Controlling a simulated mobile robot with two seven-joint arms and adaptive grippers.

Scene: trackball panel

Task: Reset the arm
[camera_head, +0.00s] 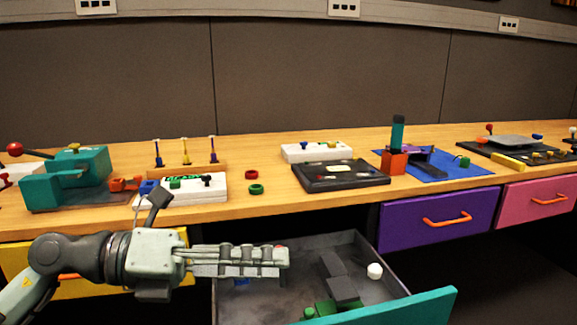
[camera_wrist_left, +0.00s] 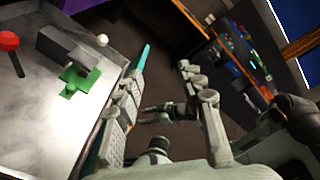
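My left gripper (camera_head: 288,262) reaches in from the left, in front of the desk and over the left part of an open drawer (camera_head: 395,275). Its fingers point right and look empty. In the left wrist view the two fingers of the left gripper (camera_wrist_left: 162,70) stand apart, with dark floor between them and the drawer's teal front edge (camera_wrist_left: 143,58) beside the left finger.
The drawer holds grey blocks (camera_head: 342,289), a green piece (camera_head: 324,308) and a white ball (camera_head: 375,271). On the desk (camera_head: 270,205) stand a teal machine (camera_head: 65,180), a peg rack (camera_head: 188,170), a black panel (camera_head: 342,177) and a blue mat (camera_head: 455,168). Purple (camera_head: 440,219) and pink (camera_head: 537,202) drawers are closed.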

